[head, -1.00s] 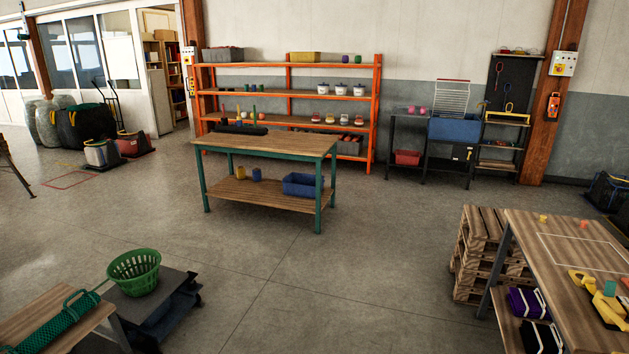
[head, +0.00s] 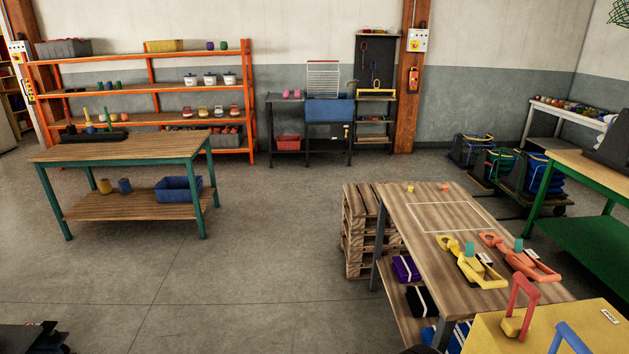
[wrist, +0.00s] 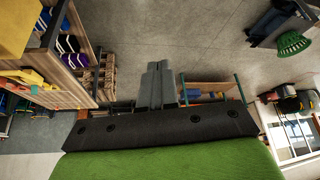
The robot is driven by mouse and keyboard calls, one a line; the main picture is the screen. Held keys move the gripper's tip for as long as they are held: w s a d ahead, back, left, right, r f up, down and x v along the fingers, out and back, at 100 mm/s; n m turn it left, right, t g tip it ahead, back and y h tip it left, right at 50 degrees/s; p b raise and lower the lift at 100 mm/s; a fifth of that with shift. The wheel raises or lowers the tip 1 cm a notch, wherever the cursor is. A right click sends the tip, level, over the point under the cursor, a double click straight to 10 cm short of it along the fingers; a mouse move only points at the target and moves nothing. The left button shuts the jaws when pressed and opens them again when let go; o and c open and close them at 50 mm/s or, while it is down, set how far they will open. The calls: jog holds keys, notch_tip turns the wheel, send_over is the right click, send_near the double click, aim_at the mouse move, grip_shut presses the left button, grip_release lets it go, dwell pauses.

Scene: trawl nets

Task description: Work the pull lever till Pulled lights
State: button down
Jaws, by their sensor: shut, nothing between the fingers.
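A yellow box (head: 545,332) stands at the bottom right of the head view. A red looped handle (head: 516,292) rises from its top, and a blue handle (head: 572,335) is cut off by the bottom edge. A small white label (head: 609,316) on the box is too small to read. I cannot tell which handle is the pull lever, and I see no lit lamp. A yellow block, probably the same box, shows at the top left of the wrist view (wrist: 14,28). My gripper (wrist: 160,66) is shut and empty, apart from everything, over open floor.
A wooden table (head: 400,225) with yellow and red tools stands beside the box, pallets (head: 357,235) at its left. A green-legged workbench (head: 120,150) stands at left. A green table (head: 590,215) is at right. The middle floor is clear.

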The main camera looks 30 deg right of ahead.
aim_at(570, 341)
jog(key=w+d+f+m+g+h+b, duration=0.1)
jog(key=d+f+m+g+h+b, duration=0.3)
jog(key=d+m, duration=0.6)
jog(key=d+f+m+g+h+b, duration=0.15)
jog(key=d+f+m+h, duration=0.4)
jog(key=d, duration=0.75)
jog(key=s+d+r+m+g+h+b, duration=0.1)
jog(key=s+d+r+m+g+h, duration=0.1)
jog(key=d+m+g, duration=0.1)
jog(key=s+d+r+m+g+h, duration=0.1)
jog(key=s+d+m+g+h, duration=0.1)
jog(key=d, duration=0.4)
jog(key=shift+r+m+g+h+b, duration=0.35)
jog(key=shift+m+g+h+b, duration=0.1)
jog(key=shift+m+g, duration=0.2)
jog(key=x, duration=1.4)
jog(key=shift+a+f, duration=0.1)
